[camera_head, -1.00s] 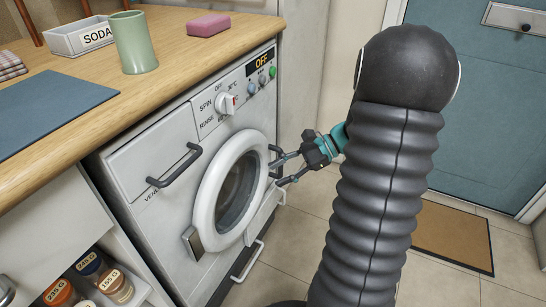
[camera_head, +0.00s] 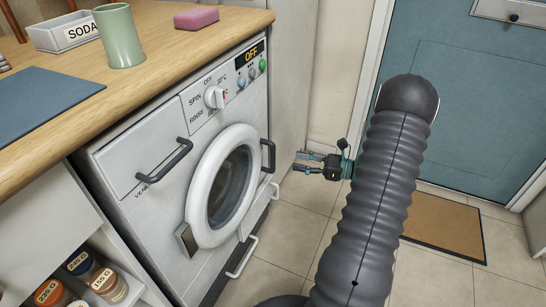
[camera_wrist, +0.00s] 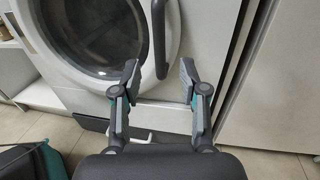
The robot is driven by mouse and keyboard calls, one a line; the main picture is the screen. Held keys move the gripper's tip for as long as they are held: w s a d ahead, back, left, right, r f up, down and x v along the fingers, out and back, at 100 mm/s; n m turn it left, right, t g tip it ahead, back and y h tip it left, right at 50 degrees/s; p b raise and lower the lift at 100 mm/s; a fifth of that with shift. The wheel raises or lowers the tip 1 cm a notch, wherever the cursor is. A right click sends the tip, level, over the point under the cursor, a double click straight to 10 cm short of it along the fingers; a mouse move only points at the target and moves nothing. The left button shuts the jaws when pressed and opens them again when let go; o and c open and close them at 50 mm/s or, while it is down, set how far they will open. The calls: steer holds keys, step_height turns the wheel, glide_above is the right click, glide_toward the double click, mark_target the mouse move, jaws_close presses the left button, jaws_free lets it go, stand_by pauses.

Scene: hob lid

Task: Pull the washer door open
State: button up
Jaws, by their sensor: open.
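The washer (camera_head: 150,215) stands under the wooden worktop. Its round white door (camera_head: 206,192) with dark glass looks shut against the front. A dark bar handle (camera_head: 268,157) is on the door's right side, and a metal hinge block (camera_head: 187,240) is at its lower left. The door glass (camera_wrist: 95,25) and handle (camera_wrist: 158,38) also show in the wrist view. My gripper (camera_head: 303,161) is open and empty, to the right of the handle and apart from it. In the wrist view my gripper's fingers (camera_wrist: 160,76) are spread below the handle, on either side of its line.
A drawer with a dark handle (camera_head: 164,161) is at the washer's upper left; a lower bar handle (camera_head: 243,258) is beneath the door.

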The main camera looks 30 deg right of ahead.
mark_target(273, 168)
steer(key=x, duration=0.9)
steer(key=shift+w+a, duration=0.1)
steer(key=shift+a, duration=0.05)
jaws_close()
